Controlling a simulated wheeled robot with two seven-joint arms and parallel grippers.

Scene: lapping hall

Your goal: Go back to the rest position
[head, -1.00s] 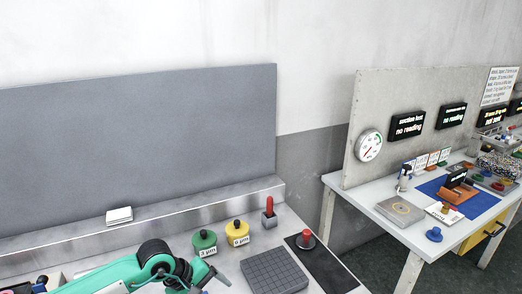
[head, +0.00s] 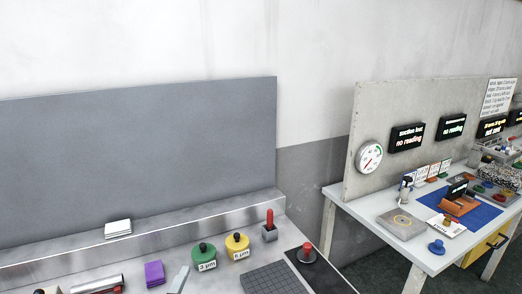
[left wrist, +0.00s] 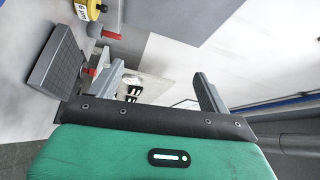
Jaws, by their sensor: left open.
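My left gripper (left wrist: 158,88) shows in the left wrist view with its two grey fingers wide apart and nothing between them. The teal arm no longer shows in the head view. A pale slim piece (head: 179,279) shows at the bottom edge there; I cannot tell whether it is a tool or part of my gripper. In the wrist view the gridded grey block (left wrist: 56,62) lies to the left of the fingers, apart from them. My right gripper is in neither view.
The near bench holds a green pot (head: 204,255), a yellow pot (head: 237,247), a red-handled piece (head: 269,228), a gridded block (head: 270,281), a purple stack (head: 154,273) and a metal cylinder (head: 97,284). A grey panel (head: 140,150) stands behind. A second table (head: 378,237) stands right.

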